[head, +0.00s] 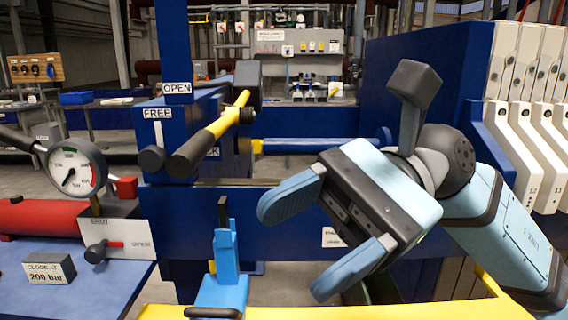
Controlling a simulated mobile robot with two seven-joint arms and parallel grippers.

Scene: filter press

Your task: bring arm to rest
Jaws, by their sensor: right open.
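My right gripper (318,237) is in the middle right of the head view, in front of the blue press beam. Its two light blue fingers are spread apart, with nothing between them. My right arm (503,238) comes in from the right edge. My left gripper does not show.
A yellow and black lever (213,130) sticks out left of the gripper, by the FREE and OPEN signs. A pressure gauge (75,170) and a red cylinder (40,217) stand at left. White filter plates (530,150) hang at right. A yellow rail (400,310) crosses the bottom.

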